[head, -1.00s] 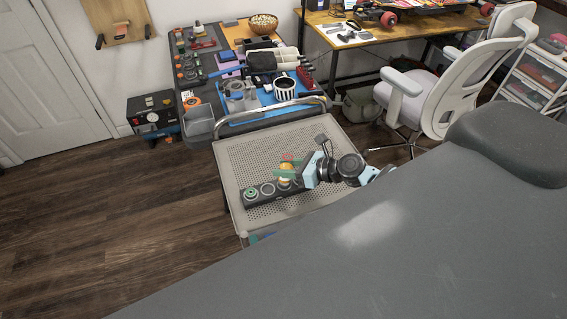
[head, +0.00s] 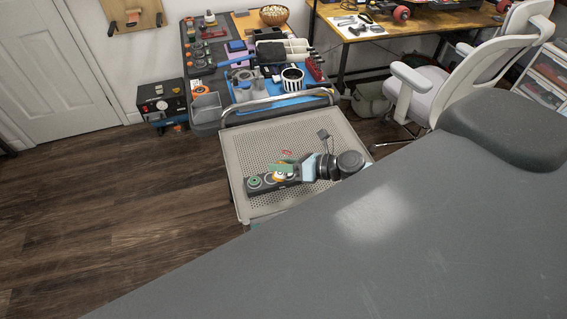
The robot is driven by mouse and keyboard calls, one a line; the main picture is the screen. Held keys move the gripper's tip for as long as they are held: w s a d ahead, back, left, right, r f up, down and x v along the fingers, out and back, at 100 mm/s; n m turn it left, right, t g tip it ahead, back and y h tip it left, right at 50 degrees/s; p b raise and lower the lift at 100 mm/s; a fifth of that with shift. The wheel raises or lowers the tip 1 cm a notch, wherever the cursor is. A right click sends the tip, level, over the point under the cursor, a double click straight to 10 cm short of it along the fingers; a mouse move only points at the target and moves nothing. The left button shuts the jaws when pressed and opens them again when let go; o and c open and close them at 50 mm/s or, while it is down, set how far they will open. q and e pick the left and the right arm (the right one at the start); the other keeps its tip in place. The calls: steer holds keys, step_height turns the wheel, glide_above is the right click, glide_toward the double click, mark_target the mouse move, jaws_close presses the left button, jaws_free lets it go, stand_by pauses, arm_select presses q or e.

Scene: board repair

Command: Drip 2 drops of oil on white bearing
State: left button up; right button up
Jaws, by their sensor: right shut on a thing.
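A dark strip (head: 290,189) with several round bearings lies on the perforated top of the cart (head: 243,152). At its left end is a greenish ring-shaped bearing (head: 254,182), with a paler one (head: 268,179) beside it. I cannot tell for sure which is the white bearing. My right gripper (head: 286,172) is over the strip, reaching in from the right. It is shut on a small yellow-orange thing (head: 280,175), too small and covered to identify as the oil bottle. A green patch shows there too. No drops can be made out. My left gripper is not in view.
A red item (head: 287,152) and a small dark item (head: 323,134) lie on the cart behind the strip. The cart's metal handle (head: 280,98) borders a crowded workbench with a grey bin (head: 206,108). A white chair (head: 480,75) stands right. The cart's left part is clear.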

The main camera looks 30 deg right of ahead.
mark_target(285, 177)
steer(key=shift+s+a+f+m+y+b, duration=0.1)
steer(key=shift+s+a+m+y+b, duration=0.2)
steer(key=shift+m, duration=0.25)
steer(key=shift+s+a+m+y+b, duration=0.1)
steer(key=shift+a+m+y, duration=0.1)
steer(key=shift+m+y, duration=0.3)
steer(key=shift+s+a+f+m+b, duration=0.1)
steer(key=shift+a+f+m+b, duration=0.1)
steer(key=shift+f+m+b, duration=0.5)
steer(key=shift+s+a+f+m+y+b, duration=0.1)
steer(key=shift+a+f+m+y+b, duration=0.15)
steer(key=shift+f+m+y+b, duration=0.45)
steer(key=shift+a+f+m+b, duration=0.1)
steer(key=shift+m+b, duration=0.35)
steer(key=shift+b, duration=0.3)
steer(key=shift+r+m+t, duration=0.3)
steer(key=shift+r+m, duration=0.2)
steer(key=shift+r, duration=0.05)
steer(key=shift+a+r+m+y+p, duration=0.15)
steer(key=shift+r+m+y+p, duration=0.4)
steer(key=shift+m, duration=0.35)
steer(key=shift+r+m+t, duration=0.15)
steer(key=shift+m+t, duration=0.25)
steer(key=shift+t, duration=0.1)
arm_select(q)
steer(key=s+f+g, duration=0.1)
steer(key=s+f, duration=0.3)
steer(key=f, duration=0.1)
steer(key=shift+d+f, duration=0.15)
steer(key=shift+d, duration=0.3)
